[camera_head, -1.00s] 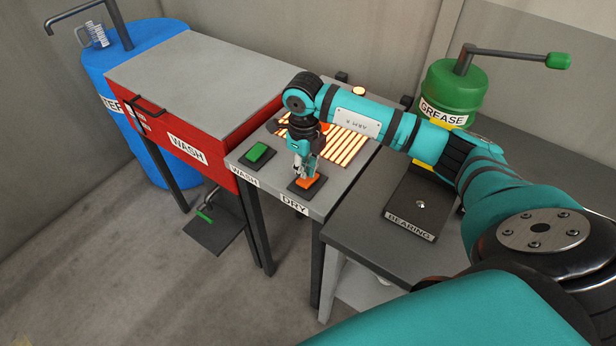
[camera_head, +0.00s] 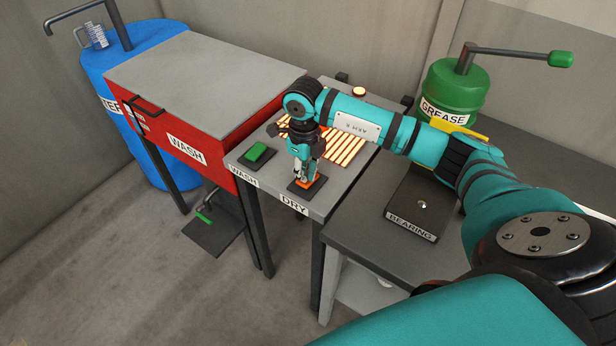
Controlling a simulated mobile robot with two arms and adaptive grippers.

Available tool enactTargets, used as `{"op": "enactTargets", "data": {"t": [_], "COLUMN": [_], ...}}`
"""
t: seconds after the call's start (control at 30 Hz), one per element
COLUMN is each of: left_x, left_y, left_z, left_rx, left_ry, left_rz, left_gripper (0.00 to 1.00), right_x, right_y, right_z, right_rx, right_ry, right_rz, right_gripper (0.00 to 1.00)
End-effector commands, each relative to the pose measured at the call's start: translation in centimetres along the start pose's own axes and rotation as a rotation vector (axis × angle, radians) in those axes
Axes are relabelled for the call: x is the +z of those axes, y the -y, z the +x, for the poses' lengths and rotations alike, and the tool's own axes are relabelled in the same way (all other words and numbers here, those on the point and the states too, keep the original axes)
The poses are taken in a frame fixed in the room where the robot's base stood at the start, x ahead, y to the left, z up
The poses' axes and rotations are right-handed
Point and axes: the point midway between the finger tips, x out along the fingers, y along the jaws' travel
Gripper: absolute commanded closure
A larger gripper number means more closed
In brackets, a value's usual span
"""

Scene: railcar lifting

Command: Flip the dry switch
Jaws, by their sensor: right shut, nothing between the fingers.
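The dry switch (camera_head: 307,185) is an orange rocker on a dark base, behind the DRY label (camera_head: 294,204) at the front of the grey table. My right gripper (camera_head: 301,177) points down with its shut, empty fingertips at the orange rocker. The fingertips look to be touching it or just above it; I cannot tell which. They hide part of the switch. Glowing orange heater bars (camera_head: 345,147) show behind the gripper. My left gripper is not in view.
A green switch (camera_head: 257,152) sits left, by the WASH label (camera_head: 243,176). The red wash box (camera_head: 190,150) and blue barrel (camera_head: 165,172) stand further left. A bearing plate (camera_head: 424,203) and green grease drum (camera_head: 452,90) are on the right. A pedal (camera_head: 211,227) lies on the floor.

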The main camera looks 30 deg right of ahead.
Motion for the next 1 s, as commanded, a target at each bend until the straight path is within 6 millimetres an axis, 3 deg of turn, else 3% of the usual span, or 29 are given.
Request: {"op": "enactTargets", "data": {"t": [0.6, 1.0], "left_x": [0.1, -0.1], "left_y": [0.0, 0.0], "left_z": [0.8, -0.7], "left_rx": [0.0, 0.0], "left_ry": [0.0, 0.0], "left_rz": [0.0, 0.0], "left_gripper": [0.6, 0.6], "right_x": [0.0, 0.0], "right_y": [0.0, 0.0], "right_z": [0.9, -1.3], "right_rx": [0.0, -0.001], "right_ry": [0.0, 0.0], "right_rz": [0.0, 0.0], "right_gripper": [1.0, 1.0]}}
